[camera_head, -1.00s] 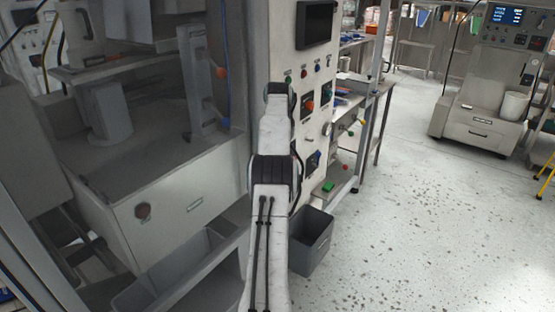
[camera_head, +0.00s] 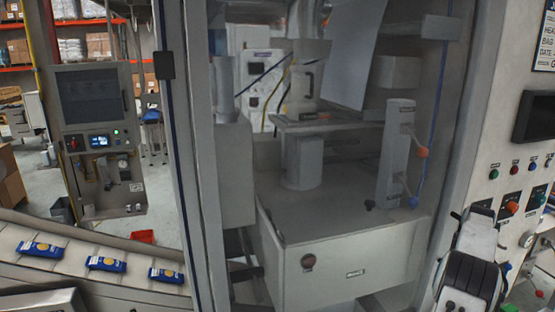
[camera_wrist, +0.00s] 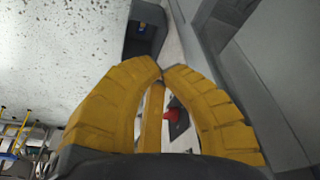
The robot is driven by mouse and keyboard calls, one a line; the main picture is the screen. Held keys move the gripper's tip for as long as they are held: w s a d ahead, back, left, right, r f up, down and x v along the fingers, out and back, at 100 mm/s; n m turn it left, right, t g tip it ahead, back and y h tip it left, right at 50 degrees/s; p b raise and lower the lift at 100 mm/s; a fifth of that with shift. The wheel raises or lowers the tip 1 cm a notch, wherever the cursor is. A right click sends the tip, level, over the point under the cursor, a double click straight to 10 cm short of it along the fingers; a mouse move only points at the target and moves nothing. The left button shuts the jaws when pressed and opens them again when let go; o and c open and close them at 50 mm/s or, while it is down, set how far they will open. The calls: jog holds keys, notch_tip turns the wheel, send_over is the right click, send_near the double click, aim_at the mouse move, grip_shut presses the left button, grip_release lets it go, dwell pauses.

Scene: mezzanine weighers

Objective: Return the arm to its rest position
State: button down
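My arm (camera_head: 470,262) shows at the lower right in the head view, in front of the control panel. It is bent, and its far end is hidden there. My gripper (camera_wrist: 162,70) shows in the wrist view with its yellow fingers drawn together at the tips. I see nothing held between them. A red knob-like thing (camera_wrist: 174,114) shows through the gap behind the fingers.
A glazed machine cabinet (camera_head: 345,268) fills the middle of the head view. The control panel (camera_head: 520,170) stands right beside my arm. A conveyor (camera_head: 60,272) carries blue packets (camera_head: 106,264) at left. A grey bin (camera_wrist: 146,35) stands on the floor.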

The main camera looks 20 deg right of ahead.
jog(key=s+a+f+y, duration=0.2)
jog(key=s+a+f, duration=0.15)
jog(key=a, duration=0.45)
jog(key=s+a+r+n+t, duration=0.1)
jog(key=a+r+n, duration=0.3)
jog(key=a, duration=1.2)
jog(key=s+a+r+n+t+b, duration=0.1)
jog(key=s+a+r+n, duration=0.2)
jog(key=a, duration=1.2)
jog(key=s+a+r+n+t+b, duration=0.1)
jog(key=a+r+n, duration=0.4)
jog(key=a, duration=1.1)
jog(key=shift+s+a+r+n+t+y, duration=0.3)
jog(key=shift+s+r+n, duration=0.1)
jog(key=shift+s+r, duration=0.3)
